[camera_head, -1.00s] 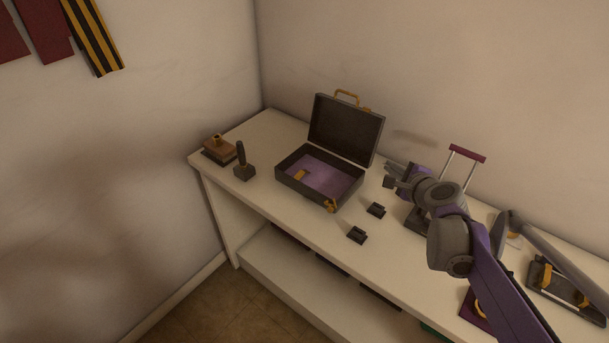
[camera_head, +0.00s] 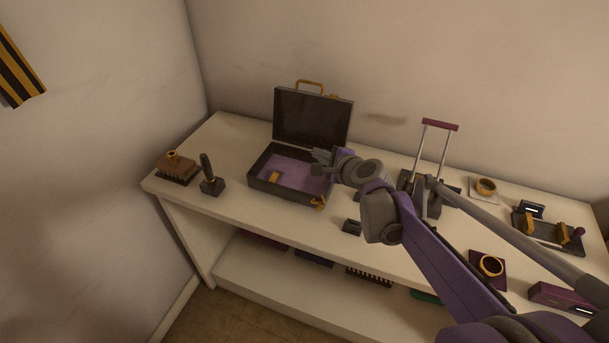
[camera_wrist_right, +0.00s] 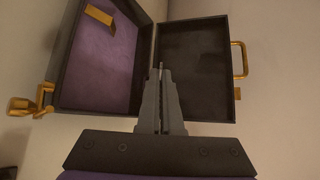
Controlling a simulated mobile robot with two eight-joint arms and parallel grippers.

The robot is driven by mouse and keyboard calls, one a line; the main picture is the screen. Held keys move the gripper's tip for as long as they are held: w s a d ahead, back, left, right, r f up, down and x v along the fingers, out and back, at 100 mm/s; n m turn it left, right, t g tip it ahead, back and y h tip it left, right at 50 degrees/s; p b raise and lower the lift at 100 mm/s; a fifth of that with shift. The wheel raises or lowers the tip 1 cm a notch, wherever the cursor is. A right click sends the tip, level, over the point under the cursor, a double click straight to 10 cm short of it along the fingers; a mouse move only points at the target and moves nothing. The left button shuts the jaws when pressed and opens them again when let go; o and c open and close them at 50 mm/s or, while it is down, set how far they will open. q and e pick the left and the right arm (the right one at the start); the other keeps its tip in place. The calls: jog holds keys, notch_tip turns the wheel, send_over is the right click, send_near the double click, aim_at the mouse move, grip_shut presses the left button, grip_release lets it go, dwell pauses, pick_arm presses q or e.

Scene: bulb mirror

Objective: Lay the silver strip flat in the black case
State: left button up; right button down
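The black case (camera_head: 262,192) stands open on the white bench, its lid (camera_head: 312,118) upright behind and its floor lined in purple. A small brass piece (camera_head: 273,176) lies in its left part; it also shows in the wrist view (camera_wrist_right: 99,18). My right gripper (camera_head: 318,162) is over the case's right part, in front of the lid. In the wrist view its fingers (camera_wrist_right: 161,78) are nearly together on a thin pale sliver, the silver strip (camera_wrist_right: 161,65) seen edge-on. Most of the strip is hidden by the fingers. My left gripper is out of view.
A small black holder (camera_head: 352,227) stands in front of the case. A dark-handled stamp (camera_head: 210,178) and a brown block (camera_head: 178,168) are to the left. A stand with a maroon-topped frame (camera_head: 440,125) and several other items are to the right. The bench's left back corner is clear.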

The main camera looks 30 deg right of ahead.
jog(key=shift+d+f+b, duration=0.1)
jog(key=shift+f+b, duration=0.6)
jog(key=shift+f, duration=2.65)
jog(key=shift+f, duration=0.1)
jog(key=shift+f+b, duration=0.35)
jog(key=shift+f, duration=0.15)
